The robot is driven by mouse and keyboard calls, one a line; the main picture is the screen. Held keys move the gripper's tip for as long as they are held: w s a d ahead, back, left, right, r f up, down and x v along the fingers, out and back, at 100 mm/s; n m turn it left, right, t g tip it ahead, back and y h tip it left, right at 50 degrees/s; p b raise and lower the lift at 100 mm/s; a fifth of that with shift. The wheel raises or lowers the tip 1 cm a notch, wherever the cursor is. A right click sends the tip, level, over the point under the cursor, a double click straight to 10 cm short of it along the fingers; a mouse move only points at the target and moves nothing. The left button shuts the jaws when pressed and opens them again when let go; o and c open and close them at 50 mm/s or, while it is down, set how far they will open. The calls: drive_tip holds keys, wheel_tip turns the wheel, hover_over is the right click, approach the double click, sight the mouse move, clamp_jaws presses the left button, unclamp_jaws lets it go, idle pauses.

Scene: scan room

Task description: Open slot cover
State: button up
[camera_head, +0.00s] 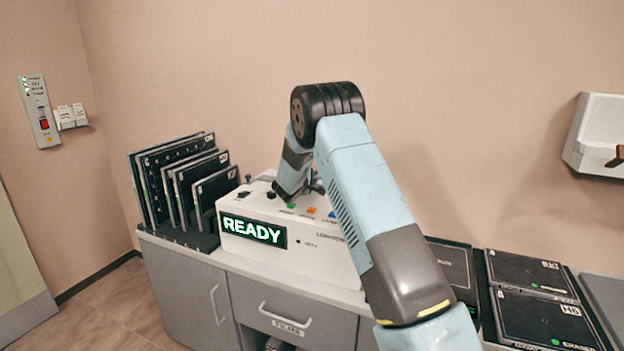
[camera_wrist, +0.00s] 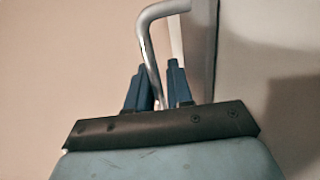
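A white machine (camera_head: 290,245) with a lit READY display (camera_head: 252,230) stands on the cabinet. My gripper (camera_head: 312,187) is low over the back of its top, largely hidden by my own arm. In the wrist view, the two blue fingers of my gripper (camera_wrist: 158,80) stand on either side of a bent metal bar (camera_wrist: 150,45), which looks like a handle. The bar runs down between the fingers. I cannot tell whether both fingers touch it. The slot cover itself cannot be made out in the head view.
Dark plates stand in a rack (camera_head: 205,238) left of the machine. Flat dark cassettes (camera_head: 530,275) lie to the right. A wall control panel (camera_head: 38,110) is at far left, and a white wall unit (camera_head: 600,135) at far right. The wall is close behind the machine.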

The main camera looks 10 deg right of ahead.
drive_tip(key=shift+w+d+f, duration=0.1)
drive_tip(key=shift+w+d, duration=0.3)
drive_tip(key=shift+w, duration=0.15)
drive_tip(key=shift+c, duration=0.2)
clamp_jaws()
